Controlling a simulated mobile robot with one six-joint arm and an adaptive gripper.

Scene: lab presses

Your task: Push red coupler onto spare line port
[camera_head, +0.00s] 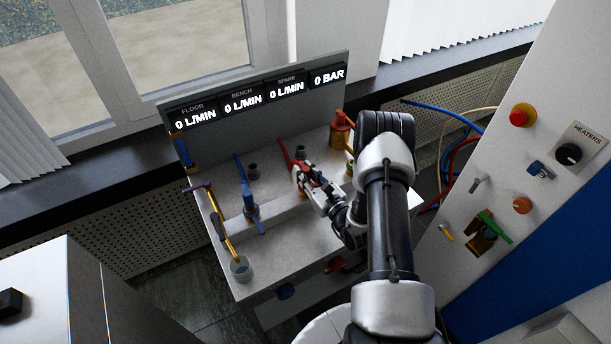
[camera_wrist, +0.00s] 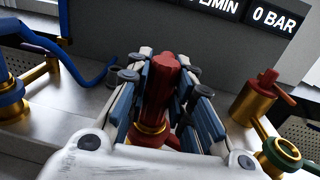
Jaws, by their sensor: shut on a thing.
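The red coupler (camera_wrist: 162,85) stands between my fingers in the wrist view, with a brass collar at its lower end. My gripper (camera_wrist: 163,72) is shut on it, one blue-padded finger on each side. In the head view my gripper (camera_head: 305,178) is over the bench top, below the SPARE display (camera_head: 287,87), and the coupler shows as a small red patch. A dark round port (camera_head: 300,152) shows just beyond the gripper. Whether the coupler touches any port is hidden by my fingers.
A blue coupler (camera_head: 249,198) with a blue hose stands left on the bench (camera_head: 275,228), near another dark port (camera_head: 252,170). A brass valve with a red handle (camera_head: 341,132) stands back right. A cup (camera_head: 241,267) is at the front left. All displays read 0.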

